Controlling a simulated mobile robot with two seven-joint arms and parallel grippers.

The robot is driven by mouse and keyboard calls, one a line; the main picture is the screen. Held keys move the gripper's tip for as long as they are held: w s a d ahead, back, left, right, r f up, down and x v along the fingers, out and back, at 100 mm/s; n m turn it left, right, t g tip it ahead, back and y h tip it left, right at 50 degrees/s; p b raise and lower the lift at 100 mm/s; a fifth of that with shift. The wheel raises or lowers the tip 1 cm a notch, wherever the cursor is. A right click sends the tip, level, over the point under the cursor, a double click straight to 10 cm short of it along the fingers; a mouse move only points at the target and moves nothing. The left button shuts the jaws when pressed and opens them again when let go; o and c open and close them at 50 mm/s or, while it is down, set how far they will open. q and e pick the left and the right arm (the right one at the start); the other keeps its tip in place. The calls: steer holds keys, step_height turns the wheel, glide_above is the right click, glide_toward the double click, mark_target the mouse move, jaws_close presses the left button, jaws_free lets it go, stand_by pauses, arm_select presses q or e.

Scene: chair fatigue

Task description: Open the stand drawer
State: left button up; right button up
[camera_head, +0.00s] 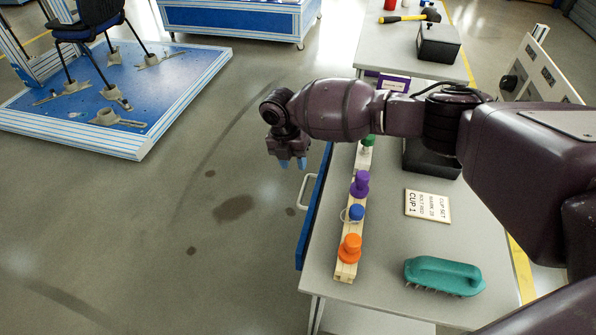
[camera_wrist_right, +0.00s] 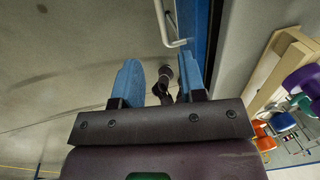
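The stand drawer has a blue front (camera_head: 312,215) along the left side of the grey-topped stand (camera_head: 395,275). Its pale bar handle (camera_head: 303,192) sticks out to the left. In the right wrist view, the handle (camera_wrist_right: 172,28) and the blue front (camera_wrist_right: 201,25) are near the top, beyond the fingers. My right gripper (camera_head: 292,163) hangs near the handle, apart from it in the picture. Its two blue fingers are spread with a gap between them in the wrist view (camera_wrist_right: 162,80), and the handle is not between them. My left gripper is not in view.
On the stand are a wooden rack (camera_head: 346,268) with colored knobs, a teal brush (camera_head: 444,276) and a sign (camera_head: 427,205). A black box (camera_head: 430,160) is partly behind my right arm. A blue platform (camera_head: 150,110) with a chair (camera_head: 88,25) is at left. The floor between is clear.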

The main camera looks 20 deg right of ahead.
mark_target(303, 187)
steer(key=f, duration=0.3)
steer(key=d+f+b, duration=0.1)
steer(key=f, duration=0.1)
steer(key=d+f, duration=0.1)
steer(key=f, duration=0.2)
steer(key=shift+w+d+f+b, duration=0.1)
steer(key=shift+f+b, duration=0.25)
steer(key=shift+d+f, duration=0.1)
steer(key=shift+f, duration=0.5)
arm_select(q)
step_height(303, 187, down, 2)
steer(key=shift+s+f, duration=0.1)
arm_select(e)
steer(key=shift+f, duration=0.15)
steer(key=shift+c, duration=0.5)
jaws_close()
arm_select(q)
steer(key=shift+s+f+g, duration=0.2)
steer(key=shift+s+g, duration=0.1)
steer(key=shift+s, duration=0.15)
